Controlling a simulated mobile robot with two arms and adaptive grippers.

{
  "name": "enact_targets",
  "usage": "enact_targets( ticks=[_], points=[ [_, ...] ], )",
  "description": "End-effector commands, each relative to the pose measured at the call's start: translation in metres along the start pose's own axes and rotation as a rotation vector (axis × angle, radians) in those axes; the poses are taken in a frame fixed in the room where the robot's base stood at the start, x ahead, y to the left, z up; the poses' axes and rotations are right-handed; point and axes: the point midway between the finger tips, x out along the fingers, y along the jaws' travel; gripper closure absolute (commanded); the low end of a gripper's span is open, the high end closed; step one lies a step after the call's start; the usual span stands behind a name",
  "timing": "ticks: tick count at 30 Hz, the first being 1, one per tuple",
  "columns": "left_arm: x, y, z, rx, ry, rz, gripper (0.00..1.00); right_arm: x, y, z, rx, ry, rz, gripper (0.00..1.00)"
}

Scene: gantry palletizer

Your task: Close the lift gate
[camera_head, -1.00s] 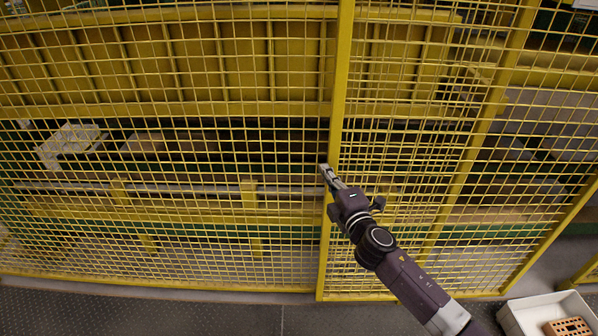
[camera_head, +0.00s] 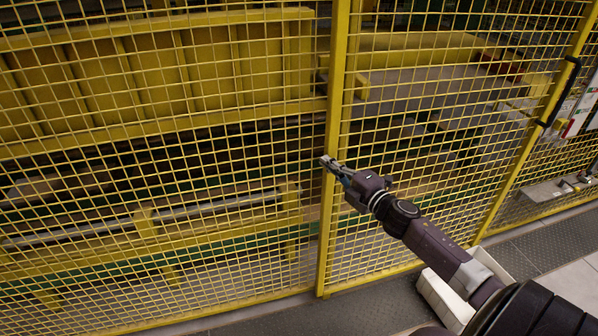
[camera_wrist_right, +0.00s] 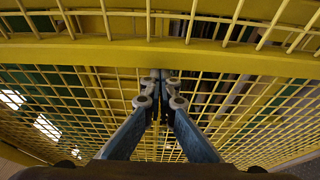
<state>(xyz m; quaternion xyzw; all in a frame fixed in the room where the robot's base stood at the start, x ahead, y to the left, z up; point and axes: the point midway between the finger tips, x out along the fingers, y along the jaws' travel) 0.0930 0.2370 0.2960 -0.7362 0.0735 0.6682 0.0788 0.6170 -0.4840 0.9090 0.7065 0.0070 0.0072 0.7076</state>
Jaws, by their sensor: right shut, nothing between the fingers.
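Yellow wire-mesh panels fill the head view, and a yellow upright post (camera_head: 335,150) divides a left mesh panel (camera_head: 200,180) from a right mesh panel (camera_head: 440,170). I cannot tell for certain which panel is the lift gate. My right gripper (camera_head: 327,162) is shut and empty, with its fingertips at the post; whether they touch it is unclear. In the right wrist view, the closed fingertips (camera_wrist_right: 161,78) point at a yellow frame bar (camera_wrist_right: 180,55) with mesh around it. My left gripper is not in view.
Yellow machinery (camera_head: 150,75) and a grey platform (camera_head: 430,90) stand behind the mesh. A white box (camera_head: 445,300) sits on the floor beneath my right arm. Dark floor plates (camera_head: 560,245) lie clear at the right. A black fitting (camera_head: 572,62) is on the far-right post.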

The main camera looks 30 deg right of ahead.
Motion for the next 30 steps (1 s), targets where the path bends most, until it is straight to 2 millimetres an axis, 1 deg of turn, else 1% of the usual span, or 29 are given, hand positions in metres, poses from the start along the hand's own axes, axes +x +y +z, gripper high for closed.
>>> enact_targets(
  ticks=[1, 3, 6, 9, 12, 16, 30],
  points=[
    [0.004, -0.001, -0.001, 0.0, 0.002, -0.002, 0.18, -0.005, -0.003, 0.016, -0.004, -0.006, -0.004, 1.0],
    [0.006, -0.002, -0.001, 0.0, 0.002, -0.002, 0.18, -0.011, -0.003, 0.032, -0.002, -0.005, -0.003, 1.0],
    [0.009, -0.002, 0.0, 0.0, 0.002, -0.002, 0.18, -0.017, -0.002, 0.05, -0.002, -0.004, -0.003, 1.0],
    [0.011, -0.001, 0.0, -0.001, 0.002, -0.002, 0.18, -0.022, -0.002, 0.063, -0.001, -0.003, -0.002, 1.0],
    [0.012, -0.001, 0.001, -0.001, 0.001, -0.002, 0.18, -0.025, -0.001, 0.071, -0.001, -0.001, -0.001, 1.0],
    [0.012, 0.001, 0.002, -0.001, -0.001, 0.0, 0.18, -0.027, -0.001, 0.077, 0.0, -0.001, 0.0, 1.0],
    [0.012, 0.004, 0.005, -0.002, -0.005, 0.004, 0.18, -0.027, 0.001, 0.081, 0.0, -0.009, 0.0, 1.0]
  ],
)
